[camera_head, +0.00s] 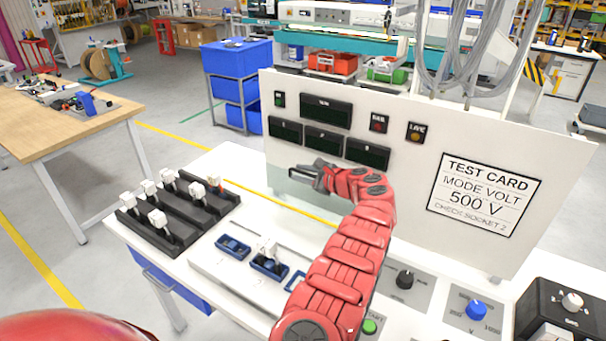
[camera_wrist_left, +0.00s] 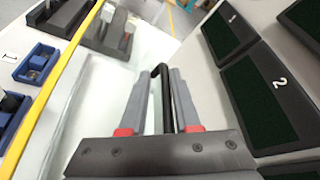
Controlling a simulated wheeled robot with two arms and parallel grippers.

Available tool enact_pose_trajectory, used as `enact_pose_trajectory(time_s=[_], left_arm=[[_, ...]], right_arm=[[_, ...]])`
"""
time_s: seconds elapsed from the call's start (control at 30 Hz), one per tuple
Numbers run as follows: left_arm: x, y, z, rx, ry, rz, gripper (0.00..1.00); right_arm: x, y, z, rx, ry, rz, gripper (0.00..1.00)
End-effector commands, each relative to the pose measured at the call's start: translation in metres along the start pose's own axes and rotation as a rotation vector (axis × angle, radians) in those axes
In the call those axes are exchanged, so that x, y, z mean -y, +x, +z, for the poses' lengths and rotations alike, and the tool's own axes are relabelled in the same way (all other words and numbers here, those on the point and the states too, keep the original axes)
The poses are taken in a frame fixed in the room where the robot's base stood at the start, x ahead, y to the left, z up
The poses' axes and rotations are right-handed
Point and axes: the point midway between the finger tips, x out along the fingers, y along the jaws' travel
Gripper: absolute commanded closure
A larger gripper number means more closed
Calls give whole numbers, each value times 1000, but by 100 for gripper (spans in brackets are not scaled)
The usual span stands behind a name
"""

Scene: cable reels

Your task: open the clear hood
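The clear hood (camera_head: 288,186) is a see-through panel low in front of the white upright panel, with a yellow strip (camera_head: 300,210) by its near edge. Its clear sheet fills the left middle of the left wrist view (camera_wrist_left: 100,92). My left gripper (camera_head: 318,177) is at the hood, in front of the white panel. In the left wrist view its grey fingers (camera_wrist_left: 161,85) stand either side of a thin black bent bar (camera_wrist_left: 167,105), likely the hood's handle. A gap shows between the bar and the left finger; contact on the right is unclear. My right gripper is out of view.
A black rack with white-topped plugs (camera_head: 175,205) stands at the left of the white bench. Blue sockets (camera_head: 268,265) lie in front of the hood. The white panel carries numbered dark displays (camera_head: 323,140) and a test card (camera_head: 484,195). Knobs (camera_head: 405,278) are at front right.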

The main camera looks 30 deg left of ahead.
Motion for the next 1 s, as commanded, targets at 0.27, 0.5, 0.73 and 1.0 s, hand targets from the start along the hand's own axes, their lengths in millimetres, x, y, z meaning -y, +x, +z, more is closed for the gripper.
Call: enact_pose_trajectory(time_s=[0.27,0.5,0.73,1.0], left_arm=[[1,-20,-2,-3,1,-3,73],[0,-67,-5,-6,-1,-6,73],[-1,-125,-5,-3,0,-4,73],[0,-167,-2,0,0,-1,73]], right_arm=[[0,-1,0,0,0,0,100],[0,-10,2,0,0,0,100],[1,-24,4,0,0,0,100],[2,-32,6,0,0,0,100]])
